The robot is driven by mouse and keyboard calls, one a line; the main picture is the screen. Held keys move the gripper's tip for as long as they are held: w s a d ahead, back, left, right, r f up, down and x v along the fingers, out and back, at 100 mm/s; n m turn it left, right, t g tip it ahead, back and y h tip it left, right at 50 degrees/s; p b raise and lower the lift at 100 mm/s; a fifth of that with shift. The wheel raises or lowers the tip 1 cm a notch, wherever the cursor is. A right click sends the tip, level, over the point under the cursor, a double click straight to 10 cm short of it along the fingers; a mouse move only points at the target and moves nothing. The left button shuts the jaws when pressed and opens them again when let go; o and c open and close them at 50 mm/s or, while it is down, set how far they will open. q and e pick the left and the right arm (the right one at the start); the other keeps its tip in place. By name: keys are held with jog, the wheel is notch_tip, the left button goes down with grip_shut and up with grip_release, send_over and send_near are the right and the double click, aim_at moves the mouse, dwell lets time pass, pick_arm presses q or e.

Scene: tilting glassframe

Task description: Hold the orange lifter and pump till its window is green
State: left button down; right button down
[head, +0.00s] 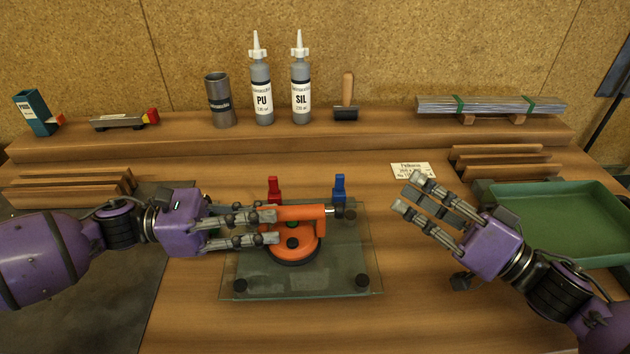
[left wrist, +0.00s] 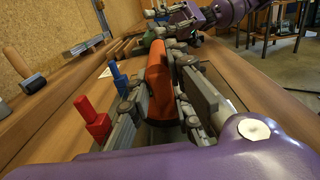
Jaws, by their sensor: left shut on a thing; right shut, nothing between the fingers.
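The orange lifter (head: 300,214) sits on a glass pane (head: 312,284) in the middle of the bench, its round orange body on a dark suction pad. My left gripper (head: 272,227) is shut on the lifter's handle, one finger on each side. The handle also shows between the fingers in the left wrist view (left wrist: 158,82). A metal plunger with a dark knob (head: 349,214) sticks out at the handle's right end. A small green spot shows on the orange body, partly behind the fingers. My right gripper (head: 412,196) is shut and empty, to the right of the pane, apart from the plunger.
A red clamp (head: 273,188) and a blue clamp (head: 339,187) stand at the pane's back edge. A green tray (head: 560,218) is behind my right arm. Bottles (head: 262,92), a roller (head: 346,100) and a tube stand on the back shelf. The front middle of the bench is clear.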

pick_arm(q)
jog(key=shift+s+f, duration=0.1)
jog(key=shift+f, duration=0.2)
jog(key=c, duration=1.5)
grip_release()
jog(key=shift+c, duration=0.2)
jog(key=shift+r, duration=0.1)
jog(key=a, duration=0.8)
jog(key=s+a, duration=0.1)
jog(key=a, duration=0.3)
jog(key=shift+r, duration=0.1)
